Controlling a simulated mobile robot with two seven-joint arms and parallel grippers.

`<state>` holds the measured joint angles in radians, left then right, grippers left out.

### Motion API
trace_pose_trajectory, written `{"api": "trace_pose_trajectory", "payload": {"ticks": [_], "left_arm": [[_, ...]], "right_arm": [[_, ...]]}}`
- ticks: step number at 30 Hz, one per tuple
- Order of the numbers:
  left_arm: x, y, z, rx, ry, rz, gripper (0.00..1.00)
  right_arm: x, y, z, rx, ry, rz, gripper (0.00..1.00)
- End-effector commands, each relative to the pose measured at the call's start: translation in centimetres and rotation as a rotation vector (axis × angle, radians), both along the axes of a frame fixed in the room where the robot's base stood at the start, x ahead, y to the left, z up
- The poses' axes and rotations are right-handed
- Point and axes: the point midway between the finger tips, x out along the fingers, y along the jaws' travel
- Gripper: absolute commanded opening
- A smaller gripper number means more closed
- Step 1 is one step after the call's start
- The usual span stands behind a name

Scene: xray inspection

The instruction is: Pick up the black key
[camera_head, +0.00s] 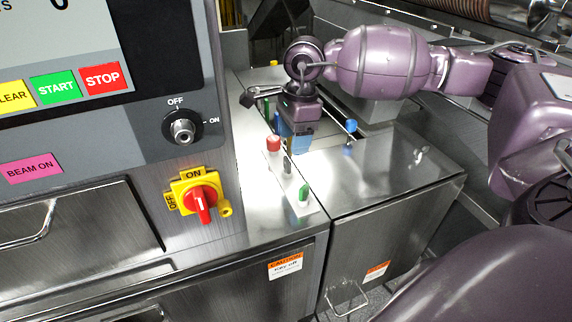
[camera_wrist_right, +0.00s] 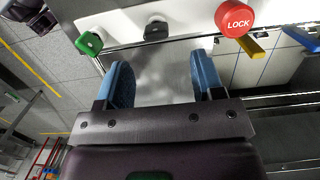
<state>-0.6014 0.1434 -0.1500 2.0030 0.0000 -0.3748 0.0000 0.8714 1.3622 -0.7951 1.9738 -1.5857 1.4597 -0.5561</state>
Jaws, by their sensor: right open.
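The black key (camera_wrist_right: 157,30) stands between a green key and a red LOCK button in the right wrist view. In the head view the black key (camera_head: 287,164) shows as a small dark upright piece just below my right gripper (camera_head: 294,138). In the wrist view my right gripper (camera_wrist_right: 162,65) has its two blue fingers apart with nothing between them. The black key lies beyond the fingertips, roughly in line with the gap. My left gripper is not in view.
The green key (camera_head: 304,192) and red LOCK button (camera_head: 273,144) flank the black key closely. A yellow handle (camera_wrist_right: 251,45) shows near the button in the wrist view. A control panel with a red rotary switch (camera_head: 201,203) stands left. The steel top (camera_head: 385,180) is clear at right.

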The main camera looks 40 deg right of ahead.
Motion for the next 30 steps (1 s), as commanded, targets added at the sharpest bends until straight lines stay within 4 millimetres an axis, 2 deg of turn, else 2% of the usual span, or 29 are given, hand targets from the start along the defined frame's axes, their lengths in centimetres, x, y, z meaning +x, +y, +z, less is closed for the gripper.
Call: {"api": "trace_pose_trajectory", "payload": {"ticks": [3, 11, 18, 27, 30], "left_arm": [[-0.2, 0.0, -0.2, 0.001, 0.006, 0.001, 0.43], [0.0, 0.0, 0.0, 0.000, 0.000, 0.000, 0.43], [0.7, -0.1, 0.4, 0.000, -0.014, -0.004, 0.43], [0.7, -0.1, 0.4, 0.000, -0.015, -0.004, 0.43], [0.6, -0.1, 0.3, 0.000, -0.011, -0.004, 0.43]], "right_arm": [[0.0, 0.2, -1.5, 0.000, 0.001, 0.000, 0.62], [-0.1, 0.8, -3.1, 0.001, 0.002, 0.001, 0.62], [-0.1, 1.5, -6.2, 0.002, 0.002, -0.002, 0.62], [-0.1, 1.6, -6.8, 0.003, 0.000, -0.001, 0.62], [-0.1, 1.6, -6.8, 0.003, 0.000, -0.001, 0.46]]}}
